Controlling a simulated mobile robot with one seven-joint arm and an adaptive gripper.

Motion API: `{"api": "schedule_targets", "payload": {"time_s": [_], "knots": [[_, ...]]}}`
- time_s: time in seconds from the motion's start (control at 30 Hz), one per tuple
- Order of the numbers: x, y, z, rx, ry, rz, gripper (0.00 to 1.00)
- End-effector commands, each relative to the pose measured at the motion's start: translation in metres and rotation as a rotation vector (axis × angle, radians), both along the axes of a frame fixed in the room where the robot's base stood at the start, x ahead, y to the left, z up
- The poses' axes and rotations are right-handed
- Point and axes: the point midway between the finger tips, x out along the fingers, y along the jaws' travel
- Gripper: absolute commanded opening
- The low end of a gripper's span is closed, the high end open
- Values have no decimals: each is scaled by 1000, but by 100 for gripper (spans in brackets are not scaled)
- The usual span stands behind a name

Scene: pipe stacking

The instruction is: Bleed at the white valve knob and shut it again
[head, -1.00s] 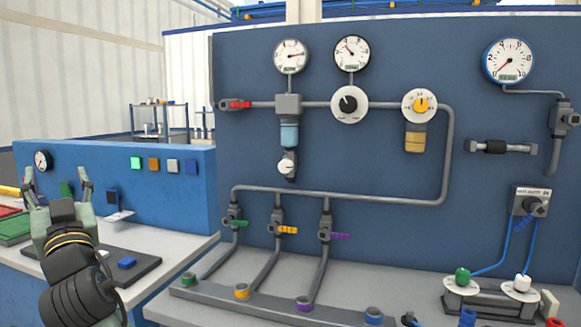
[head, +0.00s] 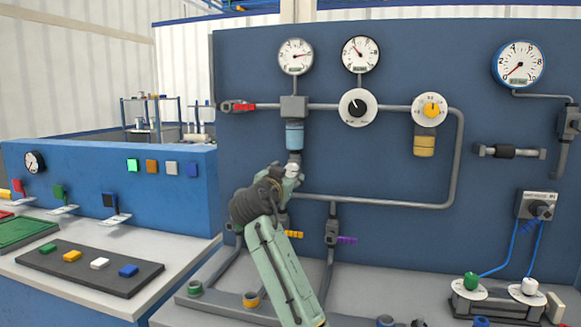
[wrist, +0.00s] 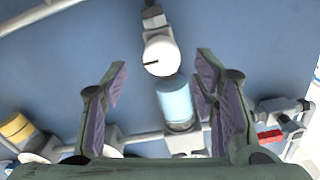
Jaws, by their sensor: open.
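The white valve knob (wrist: 160,55) shows in the wrist view, round and pale with a dark slot mark. It sits at the lower end of the unit with the light-blue bowl (wrist: 175,100). My gripper (wrist: 159,72) is open, its two fingers spread left and right with the knob in the gap between their tips as seen there. I see no contact, and cannot tell the remaining depth. In the head view my gripper (head: 284,173) is at the panel just below the light-blue bowl (head: 294,136) and largely hides the knob.
A red-handled valve (head: 238,106) is on the pipe to the left, and a black dial (head: 357,107) and a yellow-centred dial (head: 430,110) are to the right. Orange (head: 293,234) and purple (head: 346,240) levers sit below, close to my arm. Two gauges stand above.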

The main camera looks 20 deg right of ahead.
Motion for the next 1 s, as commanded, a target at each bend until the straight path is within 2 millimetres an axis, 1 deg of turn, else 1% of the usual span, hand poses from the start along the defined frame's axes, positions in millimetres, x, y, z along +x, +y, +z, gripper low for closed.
{"api": "schedule_targets", "payload": {"time_s": [0.03, 0.1, 0.2, 0.3, 0.43, 0.67, 1.0], "knots": [[8, -6, 4, -3, 3, -2, 54], [17, -13, 3, -2, 2, -2, 54], [28, -19, 3, -2, 1, -1, 54], [34, -23, 2, -2, 1, 0, 54], [38, -25, 0, -1, -1, 2, 54], [38, -25, 0, -1, -1, 3, 53], [38, -25, 0, -2, -1, 3, 30]]}}
